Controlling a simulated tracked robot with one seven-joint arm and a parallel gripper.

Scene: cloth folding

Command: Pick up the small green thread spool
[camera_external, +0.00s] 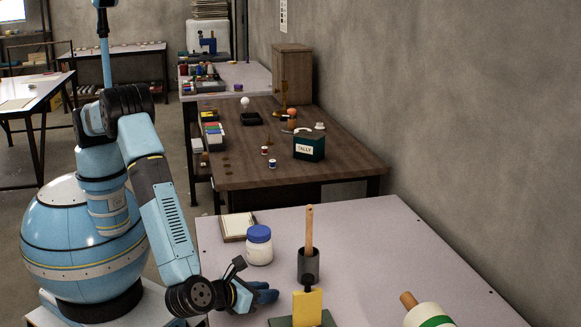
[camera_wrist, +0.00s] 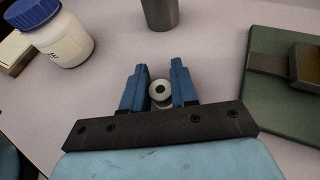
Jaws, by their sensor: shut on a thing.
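My gripper (camera_wrist: 159,78) has its two blue fingers on either side of a small spool (camera_wrist: 159,89). The spool shows a white round end with a dark green centre, and its thread is mostly hidden. The fingers are shut on it. In the external view my gripper (camera_external: 264,293) is low over the near pale table, and the spool is hidden there by the fingers. I cannot tell whether the spool still touches the table.
A white jar with a blue lid (camera_external: 259,245) stands behind my gripper, beside a notebook (camera_external: 238,227). A dark cup (camera_external: 308,266) holds a wooden stick. A green board (camera_wrist: 270,95) lies to the right. A large roll (camera_external: 430,315) is at the near right.

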